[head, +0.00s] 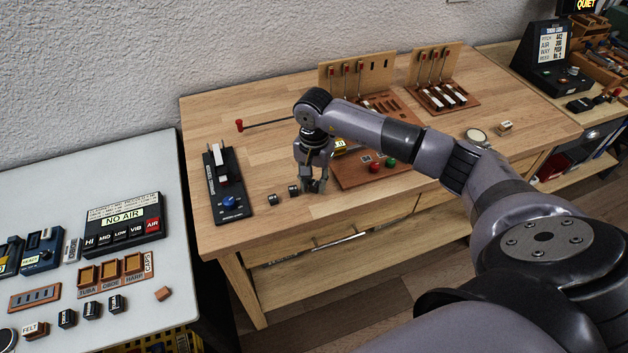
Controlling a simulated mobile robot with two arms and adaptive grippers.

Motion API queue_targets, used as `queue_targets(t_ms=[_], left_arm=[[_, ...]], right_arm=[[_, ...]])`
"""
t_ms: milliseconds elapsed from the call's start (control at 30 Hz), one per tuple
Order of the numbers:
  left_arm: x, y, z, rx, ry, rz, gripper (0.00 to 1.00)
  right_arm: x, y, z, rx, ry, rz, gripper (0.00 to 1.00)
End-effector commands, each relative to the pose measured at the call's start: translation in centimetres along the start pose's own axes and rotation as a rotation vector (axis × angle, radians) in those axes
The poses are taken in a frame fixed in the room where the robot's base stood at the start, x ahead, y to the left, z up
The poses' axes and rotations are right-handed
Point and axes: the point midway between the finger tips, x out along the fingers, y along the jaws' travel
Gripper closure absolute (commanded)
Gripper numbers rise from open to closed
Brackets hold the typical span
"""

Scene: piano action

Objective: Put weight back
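Two small dark cylinders that look like weights stand on the wooden bench in the head view, one on the left (272,199) and one (293,190) closer to my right gripper. My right gripper (316,185) points down just right of the second cylinder, low over the bench near its front edge. Its fingertips are small and dark here, and I cannot tell whether they hold anything. A black key stand (226,182) with a white key and a blue knob (229,202) sits left of the cylinders. My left gripper is out of view.
A brown board (350,178) with red and green buttons lies right of my gripper, partly behind my arm. A red-tipped rod (240,126) lies behind. Upright hammer racks (432,65) stand at the back. A grey table (60,205) with a NO AIR panel (124,221) is at left.

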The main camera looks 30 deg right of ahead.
Motion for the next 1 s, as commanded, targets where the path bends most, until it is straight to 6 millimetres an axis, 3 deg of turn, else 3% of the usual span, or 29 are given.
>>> queue_targets(t_ms=[400,800,1000], left_arm=[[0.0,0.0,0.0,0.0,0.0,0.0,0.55],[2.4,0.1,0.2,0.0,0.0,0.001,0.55],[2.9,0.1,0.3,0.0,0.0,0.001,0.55]], right_arm=[[-1.0,-0.1,-0.1,0.0,0.002,-0.004,0.74],[-9.2,-0.1,-0.1,-0.001,0.003,-0.005,0.74],[-11.7,-0.1,-0.1,0.001,0.001,-0.002,0.74]])
